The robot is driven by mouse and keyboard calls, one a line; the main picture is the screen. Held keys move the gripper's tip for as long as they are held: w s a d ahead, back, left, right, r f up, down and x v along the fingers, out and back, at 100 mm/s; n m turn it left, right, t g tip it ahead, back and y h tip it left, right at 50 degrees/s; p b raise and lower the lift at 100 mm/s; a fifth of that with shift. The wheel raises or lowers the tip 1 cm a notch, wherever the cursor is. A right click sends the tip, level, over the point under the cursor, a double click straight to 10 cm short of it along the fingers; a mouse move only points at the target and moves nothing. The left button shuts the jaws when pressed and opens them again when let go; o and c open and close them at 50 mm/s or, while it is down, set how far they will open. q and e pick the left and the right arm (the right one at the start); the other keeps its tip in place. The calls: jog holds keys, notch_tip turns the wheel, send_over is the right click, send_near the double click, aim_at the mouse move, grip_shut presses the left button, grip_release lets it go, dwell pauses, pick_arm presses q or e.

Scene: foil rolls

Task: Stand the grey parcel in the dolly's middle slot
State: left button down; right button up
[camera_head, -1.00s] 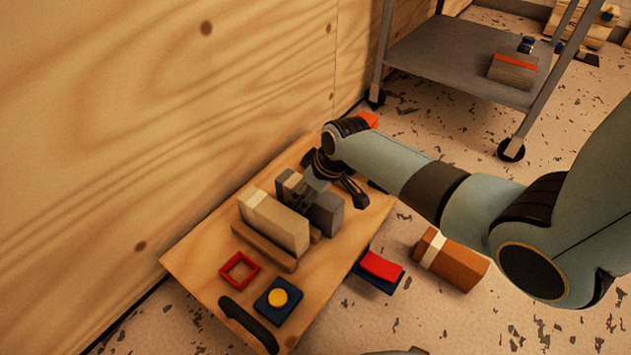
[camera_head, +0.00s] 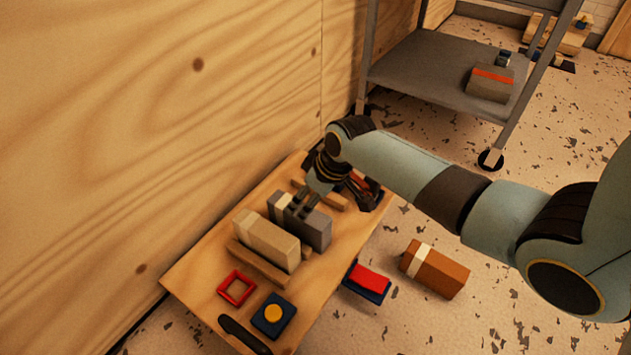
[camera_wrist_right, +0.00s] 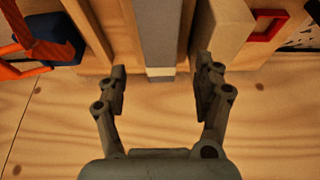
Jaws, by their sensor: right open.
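The grey parcel (camera_head: 313,231), with a pale band, stands upright on the wooden dolly (camera_head: 205,270) beside the beige parcel (camera_head: 262,244). In the right wrist view the grey parcel (camera_wrist_right: 160,35) is between wooden rails, with the beige parcel (camera_wrist_right: 222,30) to its right. My right gripper (camera_head: 306,203) is over the grey parcel in the head view. In the right wrist view the gripper (camera_wrist_right: 165,85) is open, its fingers apart on either side of the parcel's line and not touching it. The parcel's foot is partly hidden. My left gripper is not in view.
A red square frame (camera_head: 236,287), a blue block with a yellow disc (camera_head: 273,315) and a dark handle (camera_head: 243,335) are at the dolly's near end. A brown parcel (camera_head: 434,269) lies on the floor. A grey cart (camera_head: 430,70) stands behind; a wooden wall borders the left.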

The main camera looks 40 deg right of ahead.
jog(key=p+v, duration=0.1)
jog(key=v, duration=0.1)
jog(key=shift+r, duration=0.4)
jog(key=shift+s+d+r+p, duration=0.1)
jog(key=shift+s+r+p, duration=0.2)
jog(key=shift+p, duration=0.05)
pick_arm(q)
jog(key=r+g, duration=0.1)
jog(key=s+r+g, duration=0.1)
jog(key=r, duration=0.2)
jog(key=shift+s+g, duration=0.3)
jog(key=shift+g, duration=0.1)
pick_arm(e)
jog(key=s+a+r+m, duration=0.1)
jog(key=s+r, duration=0.3)
jog(key=s, duration=0.4)
jog(key=s+a+r+m+h, duration=0.1)
jog(key=s+r, duration=0.3)
jog(key=s, duration=0.4)
jog(key=s+a+r, duration=0.1)
jog(key=s+r, duration=0.4)
jog(key=s, duration=0.2)
jog(key=shift+s+a+m, duration=0.35)
jog(key=shift+s+m, duration=0.05)
